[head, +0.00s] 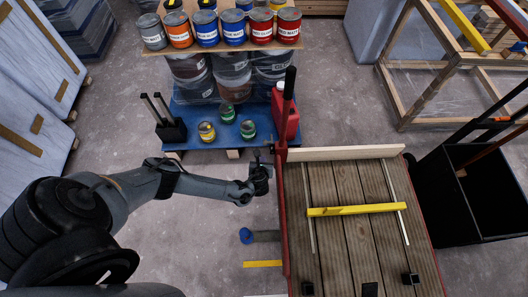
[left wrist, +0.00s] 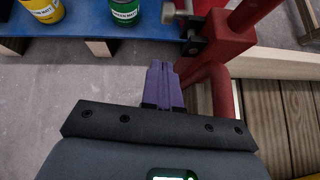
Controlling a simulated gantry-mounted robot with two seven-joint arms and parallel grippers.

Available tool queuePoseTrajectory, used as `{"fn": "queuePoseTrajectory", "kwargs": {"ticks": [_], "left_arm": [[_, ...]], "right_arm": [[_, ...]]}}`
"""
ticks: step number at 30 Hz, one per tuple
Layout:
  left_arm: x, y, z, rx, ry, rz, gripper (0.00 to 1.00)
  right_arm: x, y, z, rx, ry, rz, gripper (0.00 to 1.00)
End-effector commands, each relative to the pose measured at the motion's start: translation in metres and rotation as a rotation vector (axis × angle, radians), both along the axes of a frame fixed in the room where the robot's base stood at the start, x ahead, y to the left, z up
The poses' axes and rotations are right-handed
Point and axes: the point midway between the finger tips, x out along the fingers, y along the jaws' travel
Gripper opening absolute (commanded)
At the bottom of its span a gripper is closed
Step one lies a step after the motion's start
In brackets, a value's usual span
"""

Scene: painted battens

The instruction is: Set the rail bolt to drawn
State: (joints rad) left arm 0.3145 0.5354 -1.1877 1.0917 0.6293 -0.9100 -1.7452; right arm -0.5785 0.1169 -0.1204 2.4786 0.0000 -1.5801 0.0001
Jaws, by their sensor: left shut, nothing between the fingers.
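The rail bolt (left wrist: 169,13) shows in the left wrist view as a grey knob and rod at a dark bracket on the red rail post (left wrist: 222,40). In the head view the red rail (head: 281,200) runs along the left side of the wooden deck, and the bolt is too small to make out clearly. My left gripper (head: 262,165) is just left of the rail's far end. Its purple fingers (left wrist: 163,82) are shut and empty, a little short of the bolt and apart from it. My right gripper is not in view.
A plank deck (head: 340,235) carries a yellow batten (head: 355,209). Behind is a blue pallet (head: 185,140) with paint cans and a red canister (head: 291,120). A black bin (head: 490,190) stands at right. Floor left of the rail is mostly clear.

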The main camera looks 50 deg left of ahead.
Motion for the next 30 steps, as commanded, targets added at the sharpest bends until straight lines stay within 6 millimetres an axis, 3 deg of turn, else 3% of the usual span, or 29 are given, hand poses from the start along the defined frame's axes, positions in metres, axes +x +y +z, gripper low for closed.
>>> {"fn": "queuePoseTrajectory", "kwargs": {"ticks": [1,3,12,30], "left_arm": [[-0.006,-0.006,0.015,-0.001,0.002,-0.001,0.00],[-0.014,-0.013,0.023,-0.001,0.000,-0.002,0.00],[-0.039,-0.037,0.047,-0.002,0.000,-0.002,0.00],[-0.048,-0.044,0.052,0.000,0.000,0.000,0.00]], "right_arm": [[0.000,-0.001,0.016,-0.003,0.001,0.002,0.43],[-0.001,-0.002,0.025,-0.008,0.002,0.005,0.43],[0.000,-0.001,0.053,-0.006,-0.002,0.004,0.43],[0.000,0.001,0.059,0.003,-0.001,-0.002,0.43]]}}
